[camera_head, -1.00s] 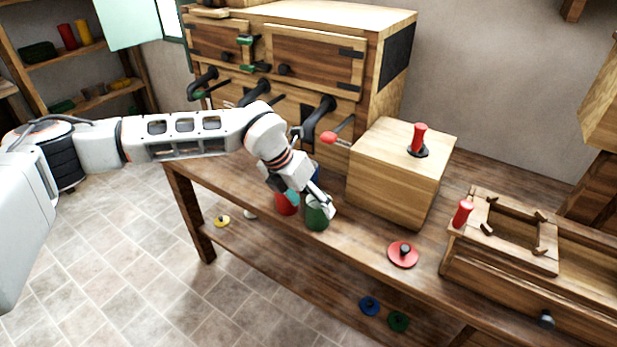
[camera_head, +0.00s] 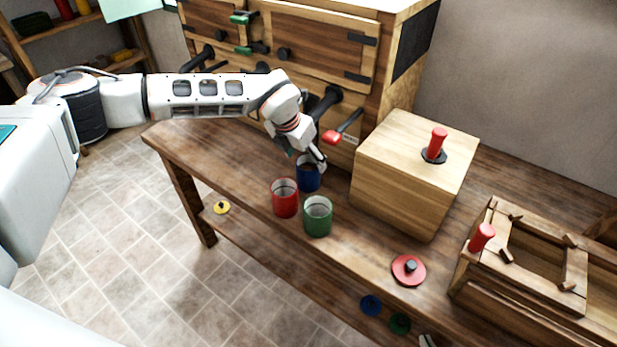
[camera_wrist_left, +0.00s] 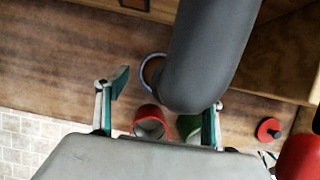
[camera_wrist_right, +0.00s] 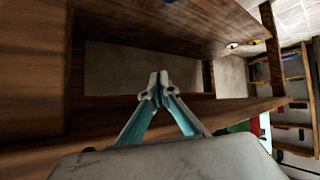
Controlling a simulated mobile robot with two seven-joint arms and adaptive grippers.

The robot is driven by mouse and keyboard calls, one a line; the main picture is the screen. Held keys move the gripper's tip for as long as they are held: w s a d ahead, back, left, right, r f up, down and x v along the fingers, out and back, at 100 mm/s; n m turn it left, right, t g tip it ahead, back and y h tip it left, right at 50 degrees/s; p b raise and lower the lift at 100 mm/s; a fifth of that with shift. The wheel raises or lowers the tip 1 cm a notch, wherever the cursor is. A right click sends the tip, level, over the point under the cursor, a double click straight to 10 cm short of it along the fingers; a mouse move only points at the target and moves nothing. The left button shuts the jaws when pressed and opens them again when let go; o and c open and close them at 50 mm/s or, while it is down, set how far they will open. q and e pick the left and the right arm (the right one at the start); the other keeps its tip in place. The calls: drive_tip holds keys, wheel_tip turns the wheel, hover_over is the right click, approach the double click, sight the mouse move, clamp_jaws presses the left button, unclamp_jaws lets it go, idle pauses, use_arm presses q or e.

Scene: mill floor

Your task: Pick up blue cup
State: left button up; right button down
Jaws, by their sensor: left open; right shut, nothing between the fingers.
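The blue cup (camera_head: 307,180) stands on the workbench behind the red cup (camera_head: 285,199) and the green cup (camera_head: 317,218). My left gripper (camera_head: 313,161) is at the blue cup's rim and covers part of it. In the left wrist view my left gripper (camera_wrist_left: 162,104) is open, with the blue cup's rim (camera_wrist_left: 147,68) ahead, partly hidden by a dark curved pipe. The red cup (camera_wrist_left: 150,120) and green cup (camera_wrist_left: 187,125) show nearer the fingers. In the right wrist view my right gripper (camera_wrist_right: 157,88) is shut and empty, low by the bench's underside.
The dark pipe (camera_wrist_left: 205,50) passes close before the left wrist camera; a red-tipped lever (camera_head: 333,137) is beside the arm. A wooden box (camera_head: 405,185) with a red handle stands right of the cups. A red lid (camera_head: 408,270) lies on the bench (camera_head: 240,165) front.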

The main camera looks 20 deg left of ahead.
use_arm(q)
drive_tip(key=shift+w+d+f, duration=0.1)
drive_tip(key=shift+w+f, duration=0.15)
drive_tip(key=shift+f, duration=0.3)
drive_tip(key=shift+w+f, duration=0.2)
drive_tip(key=shift+f, duration=0.25)
drive_tip(key=c, duration=1.7)
use_arm(e)
drive_tip(key=shift+w+r, duration=0.45)
drive_tip(key=shift+r, duration=0.05)
use_arm(q)
drive_tip(key=shift+r, duration=0.15)
use_arm(e)
drive_tip(key=shift+s+f, duration=0.1)
